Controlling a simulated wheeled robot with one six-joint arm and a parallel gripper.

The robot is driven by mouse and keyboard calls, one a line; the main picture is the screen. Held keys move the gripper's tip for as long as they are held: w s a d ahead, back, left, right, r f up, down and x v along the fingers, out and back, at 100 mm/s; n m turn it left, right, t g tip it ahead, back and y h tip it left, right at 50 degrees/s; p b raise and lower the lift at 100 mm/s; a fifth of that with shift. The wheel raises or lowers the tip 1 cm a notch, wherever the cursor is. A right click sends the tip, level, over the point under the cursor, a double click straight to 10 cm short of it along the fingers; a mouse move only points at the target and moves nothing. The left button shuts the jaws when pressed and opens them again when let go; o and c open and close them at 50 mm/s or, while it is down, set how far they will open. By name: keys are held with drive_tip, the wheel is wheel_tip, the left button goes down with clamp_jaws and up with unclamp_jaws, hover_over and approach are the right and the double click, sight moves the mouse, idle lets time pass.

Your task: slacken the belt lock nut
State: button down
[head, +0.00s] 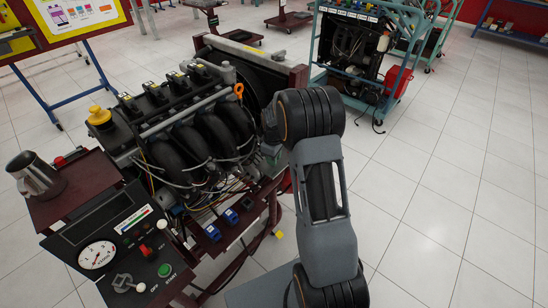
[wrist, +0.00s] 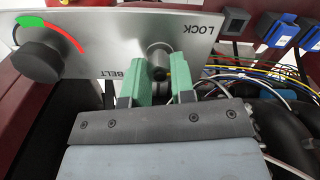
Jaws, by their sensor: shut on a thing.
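The belt lock nut (wrist: 158,50) shows in the wrist view as a dark grey round piece on a silver plate (wrist: 110,40) under the inverted word LOCK. My gripper (wrist: 157,68) has its green fingers on either side of the nut and is shut on it. In the head view my arm hides the gripper, the nut and the plate.
The engine trainer (head: 205,120) stands left of my arm, with a gauge panel (head: 125,250) in front and a metal jug (head: 35,175) on its side shelf. Wires (wrist: 245,75) and blue connectors (wrist: 278,30) lie right of the nut. Open floor (head: 445,190) extends to the right.

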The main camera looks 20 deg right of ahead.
drive_tip(key=shift+w+r, duration=0.1)
drive_tip(key=c, duration=1)
unclamp_jaws()
drive_tip(key=shift+o, duration=0.2)
wheel_tip(320, 180, up, 14)
drive_tip(key=p, duration=0.1)
